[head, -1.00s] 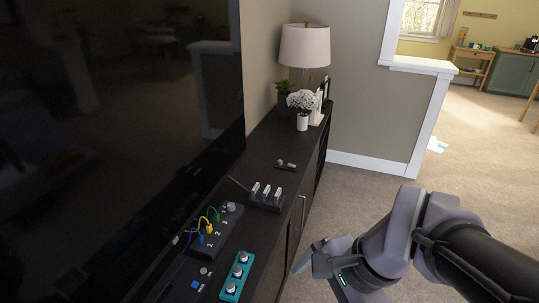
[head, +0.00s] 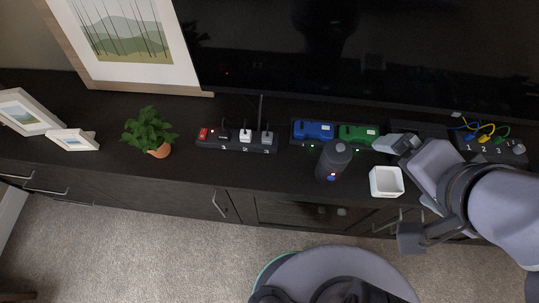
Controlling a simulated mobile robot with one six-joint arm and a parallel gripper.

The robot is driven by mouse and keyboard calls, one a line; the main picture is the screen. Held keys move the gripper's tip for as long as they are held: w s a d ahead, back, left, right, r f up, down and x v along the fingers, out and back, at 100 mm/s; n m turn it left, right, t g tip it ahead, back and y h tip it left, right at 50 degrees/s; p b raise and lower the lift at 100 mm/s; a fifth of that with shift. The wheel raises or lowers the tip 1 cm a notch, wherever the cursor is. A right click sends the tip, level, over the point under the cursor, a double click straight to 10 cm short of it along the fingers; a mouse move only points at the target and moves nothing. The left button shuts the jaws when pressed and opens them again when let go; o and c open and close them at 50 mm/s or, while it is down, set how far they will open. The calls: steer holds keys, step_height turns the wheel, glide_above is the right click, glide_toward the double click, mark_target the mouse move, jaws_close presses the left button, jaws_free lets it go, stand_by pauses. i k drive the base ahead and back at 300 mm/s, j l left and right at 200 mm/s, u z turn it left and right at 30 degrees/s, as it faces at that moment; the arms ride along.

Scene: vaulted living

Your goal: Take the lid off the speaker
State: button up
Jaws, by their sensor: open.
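A dark grey cylinder that looks like the speaker (head: 329,163) stands upright near the front edge of the dark console, with a small light low on its front. Its round top (head: 339,149) is a similar dark grey, and I cannot make out a seam between lid and body.
The white open box (head: 386,182) stands between the speaker and my arm. A charger with blue (head: 313,130) and green (head: 358,134) blocks lies behind the speaker. A power strip (head: 237,142) and potted plant (head: 149,131) are left. A switch box with cables (head: 491,148) is right.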

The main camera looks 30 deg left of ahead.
mark_target(337, 153)
steer(key=u, duration=0.65)
steer(key=i+j, duration=0.1)
steer(key=j, duration=0.3)
steer(key=i+j+z, duration=0.1)
steer(key=j, duration=0.65)
steer(key=i, duration=0.05)
